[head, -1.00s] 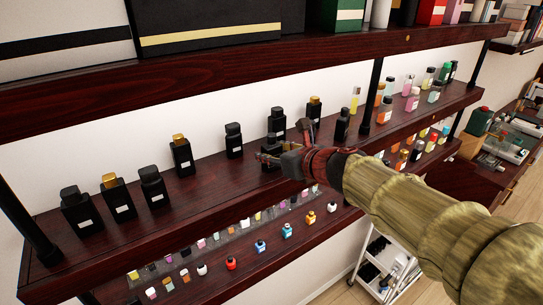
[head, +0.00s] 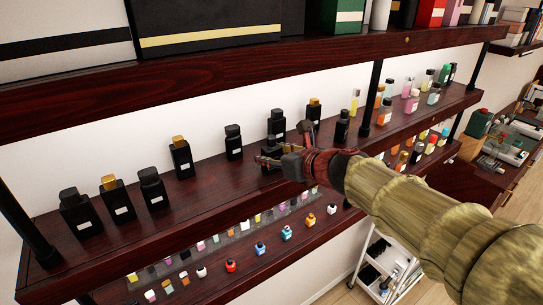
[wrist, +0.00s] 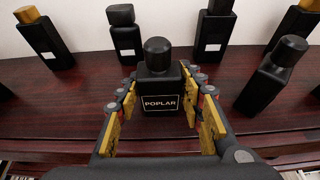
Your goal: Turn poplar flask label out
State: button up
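The poplar flask (wrist: 160,88) is black with a rounded black cap. It stands upright on the dark wooden shelf (wrist: 70,100). Its label reads POPLAR and faces my wrist camera, towards the shelf's front. My gripper (wrist: 162,100) is open, with one yellow-padded finger on each side of the flask. A gap shows at the right finger; whether the left finger touches cannot be told. In the head view my gripper (head: 272,158) is low over the shelf and hides most of the flask.
Black flasks stand close by: one behind (wrist: 213,30), one at right (wrist: 268,78), one at back left (wrist: 125,35). A gold-capped flask (wrist: 45,40) is farther left. An upper shelf (head: 200,88) hangs above; a lower shelf holds small bottles. Bare shelf lies left of my gripper.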

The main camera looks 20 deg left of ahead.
jog(key=o, duration=0.4)
jog(key=v, duration=1.2)
jog(key=shift+w, duration=0.1)
